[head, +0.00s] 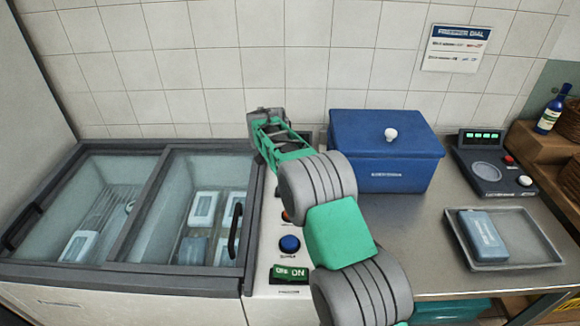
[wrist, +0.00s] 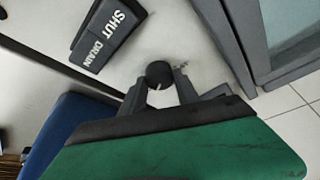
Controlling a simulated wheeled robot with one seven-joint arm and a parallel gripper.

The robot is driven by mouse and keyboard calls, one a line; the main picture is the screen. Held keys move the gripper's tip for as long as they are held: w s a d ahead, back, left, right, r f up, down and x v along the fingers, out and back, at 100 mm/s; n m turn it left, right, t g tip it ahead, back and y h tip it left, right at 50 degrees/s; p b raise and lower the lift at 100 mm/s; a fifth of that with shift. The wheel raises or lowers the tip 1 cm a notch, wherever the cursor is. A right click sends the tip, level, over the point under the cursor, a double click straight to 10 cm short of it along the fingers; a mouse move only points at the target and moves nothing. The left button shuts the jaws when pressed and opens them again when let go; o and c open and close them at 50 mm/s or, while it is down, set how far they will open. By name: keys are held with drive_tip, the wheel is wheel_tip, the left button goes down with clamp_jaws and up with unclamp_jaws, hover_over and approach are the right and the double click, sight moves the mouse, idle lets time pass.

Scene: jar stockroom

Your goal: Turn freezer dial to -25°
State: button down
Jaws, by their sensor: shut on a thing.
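In the wrist view, a round black dial (wrist: 159,74) with a white pointer mark stands on the pale control panel. My gripper (wrist: 160,87) has its dark fingers on either side of the dial and is shut on it. Scale marks around the dial cannot be read, so I cannot tell its setting. In the head view, my wrist hangs over the back of the white control panel (head: 262,282), and my arm hides the dial and fingertips. The freezer (head: 130,275) stands to the left of the panel, its glass lids closed.
A dark block marked SHUT DRAIN (wrist: 108,33) sits near the dial. The panel also has a blue button (head: 289,243) and a green ON switch (head: 290,272). A blue box (head: 385,150), a scale (head: 490,165) and a tray (head: 515,256) occupy the counter at right.

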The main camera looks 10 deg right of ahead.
drive_tip(key=c, duration=0.9)
unclamp_jaws()
drive_tip(key=shift+r, duration=0.1)
drive_tip(key=v, duration=0.7)
drive_tip(key=shift+s+r, duration=0.2)
drive_tip(key=shift+r, duration=0.05)
drive_tip(key=shift+a, duration=0.1)
